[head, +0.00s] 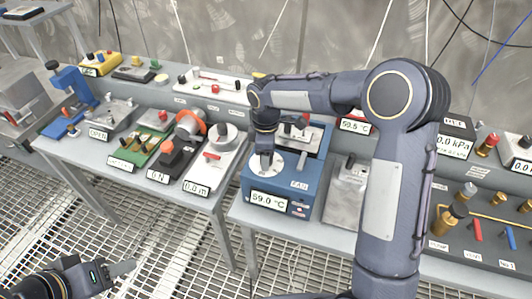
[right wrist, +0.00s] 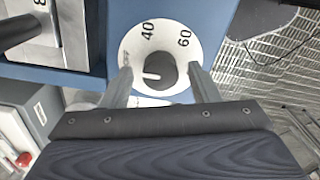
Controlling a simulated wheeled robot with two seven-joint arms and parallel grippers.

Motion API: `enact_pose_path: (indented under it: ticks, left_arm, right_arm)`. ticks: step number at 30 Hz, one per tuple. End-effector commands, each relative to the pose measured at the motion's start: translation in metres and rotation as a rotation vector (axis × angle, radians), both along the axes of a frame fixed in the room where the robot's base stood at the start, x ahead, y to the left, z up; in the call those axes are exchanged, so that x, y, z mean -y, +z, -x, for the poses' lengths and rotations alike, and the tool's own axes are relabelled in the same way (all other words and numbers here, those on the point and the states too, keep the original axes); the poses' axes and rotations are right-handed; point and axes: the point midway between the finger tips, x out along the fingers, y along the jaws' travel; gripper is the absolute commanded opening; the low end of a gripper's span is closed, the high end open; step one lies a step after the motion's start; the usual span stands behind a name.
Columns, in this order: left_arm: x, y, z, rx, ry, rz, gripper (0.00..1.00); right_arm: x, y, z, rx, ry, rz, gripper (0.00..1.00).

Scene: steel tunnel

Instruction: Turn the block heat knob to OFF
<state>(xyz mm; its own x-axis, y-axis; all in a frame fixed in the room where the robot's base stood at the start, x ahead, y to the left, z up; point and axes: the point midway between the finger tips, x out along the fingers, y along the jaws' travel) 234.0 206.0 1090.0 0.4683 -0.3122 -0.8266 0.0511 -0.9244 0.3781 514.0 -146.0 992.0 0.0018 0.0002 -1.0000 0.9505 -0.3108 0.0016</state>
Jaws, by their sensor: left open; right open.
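The block heat knob (right wrist: 163,72) is a dark grey round knob in a white dial (right wrist: 182,28) marked 40 and 60. Its white pointer mark faces left in the right wrist view, toward small lettering partly hidden by a finger. In the head view the dial (head: 257,165) is on top of a blue heater box (head: 254,188) whose display reads 59.0 °C. My right gripper (right wrist: 165,88) is open, its fingers on either side of the knob; I cannot tell whether they touch it. My left gripper (head: 122,268) is open and empty over the grating floor, far from the box.
A white panel with a round dial (head: 224,135) stands left of the heater box. A grey metal block (head: 345,190) stands to its right. Several instruments line the benches.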

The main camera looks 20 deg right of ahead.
Motion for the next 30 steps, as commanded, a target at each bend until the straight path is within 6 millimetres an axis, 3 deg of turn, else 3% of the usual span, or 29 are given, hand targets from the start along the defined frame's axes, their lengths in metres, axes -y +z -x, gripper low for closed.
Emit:
enact_pose_path:
  ticks: [7,18,30]
  left_arm:
    - [0.0,-0.002,0.0,0.0,0.0,0.0,0.46]
    - [0.0,-0.008,0.0,0.0,0.0,0.0,0.46]
    - [0.0,-0.009,0.0,0.0,0.0,0.0,0.46]
  right_arm:
    - [0.0,0.01,-0.001,0.002,-0.001,0.0,0.55]
    - [0.0,0.068,-0.001,0.002,0.0,0.0,0.55]
    - [0.0,0.078,0.0,-0.001,0.0,0.0,0.55]
